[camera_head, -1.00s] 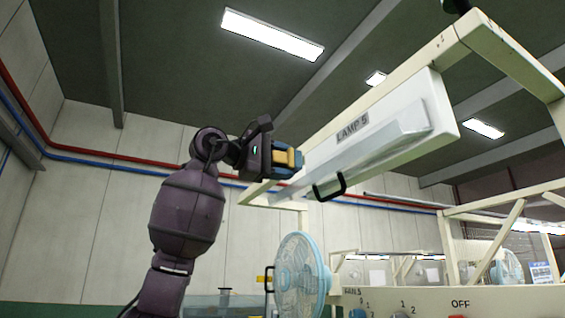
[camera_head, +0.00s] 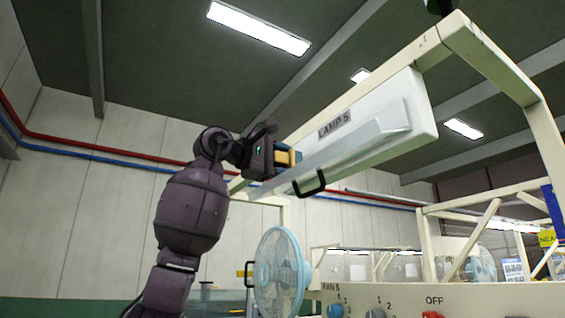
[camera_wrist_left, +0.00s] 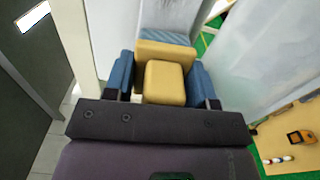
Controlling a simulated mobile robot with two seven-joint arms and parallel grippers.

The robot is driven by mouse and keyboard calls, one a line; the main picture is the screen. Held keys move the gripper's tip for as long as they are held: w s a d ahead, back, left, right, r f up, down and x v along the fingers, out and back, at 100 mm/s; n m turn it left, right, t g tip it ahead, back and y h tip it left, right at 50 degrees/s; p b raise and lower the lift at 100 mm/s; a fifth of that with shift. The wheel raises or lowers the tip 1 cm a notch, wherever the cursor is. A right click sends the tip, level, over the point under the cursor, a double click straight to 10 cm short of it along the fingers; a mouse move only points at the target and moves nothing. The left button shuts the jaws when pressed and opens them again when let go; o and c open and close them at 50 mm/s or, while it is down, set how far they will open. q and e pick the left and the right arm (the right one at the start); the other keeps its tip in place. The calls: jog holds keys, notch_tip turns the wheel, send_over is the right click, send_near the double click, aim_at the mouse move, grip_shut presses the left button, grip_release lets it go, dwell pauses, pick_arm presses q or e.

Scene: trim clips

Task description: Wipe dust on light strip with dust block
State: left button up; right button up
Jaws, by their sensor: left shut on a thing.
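The light strip (camera_head: 345,142) is a long pale bar on the underside of a white panel labelled "LAMP 5" (camera_head: 334,124), which hangs from a cream frame. My left gripper (camera_head: 287,157) is at the strip's left end. It is shut on the yellow dust block (camera_wrist_left: 165,80), with a blue finger on each side. In the left wrist view the block's blue striped front part (camera_wrist_left: 168,37) is against or very close to a grey surface; I cannot tell if they touch. No dust can be made out clearly. My right gripper is not in view.
A black handle (camera_head: 309,184) hangs below the panel's left part. A light blue fan (camera_head: 280,272) stands below. A control panel (camera_head: 440,300) with knobs is at the bottom right. Open air lies left of my arm.

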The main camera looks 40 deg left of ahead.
aim_at(298, 158)
pick_arm(q)
jog(key=shift+x, duration=1)
dwell(0.5)
jog(key=shift+s+d, duration=0.3)
jog(key=shift+d, duration=0.45)
jog(key=shift+s+d, duration=0.25)
jog(key=shift+d, duration=0.6)
jog(key=shift+d, duration=0.1)
jog(key=shift+s+d, duration=0.2)
jog(key=shift+d, duration=0.6)
jog(key=shift+s+d, duration=0.2)
jog(key=shift+d, duration=0.55)
jog(key=shift+d, duration=0.1)
